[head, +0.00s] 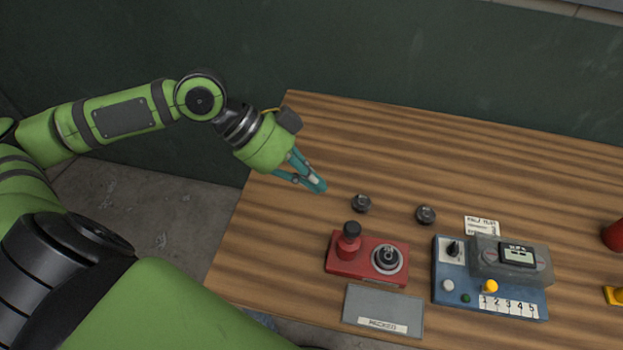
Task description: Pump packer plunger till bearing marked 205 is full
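The red packer (336,268) sits on the wooden bench. Its plunger (349,240) has a black knob and stands upright at the packer's left. A round metal piece with a dark centre (387,258), perhaps a bearing, sits on the packer's right side. Two dark round bearing-like pieces, a left one (361,203) and a right one (425,214), lie behind the packer. I cannot read a 205 marking on any of them. My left gripper (318,186) is above the bench, up and left of the packer, its teal fingertips together and empty. My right gripper is out of view.
A grey labelled tray (370,301) lies in front of the packer. A blue instrument (447,270) with a display, knobs and numbers stands to the right, a paper card (482,225) behind it. A red object (613,236) and a yellow one (615,295) are at the right edge. The bench's back is clear.

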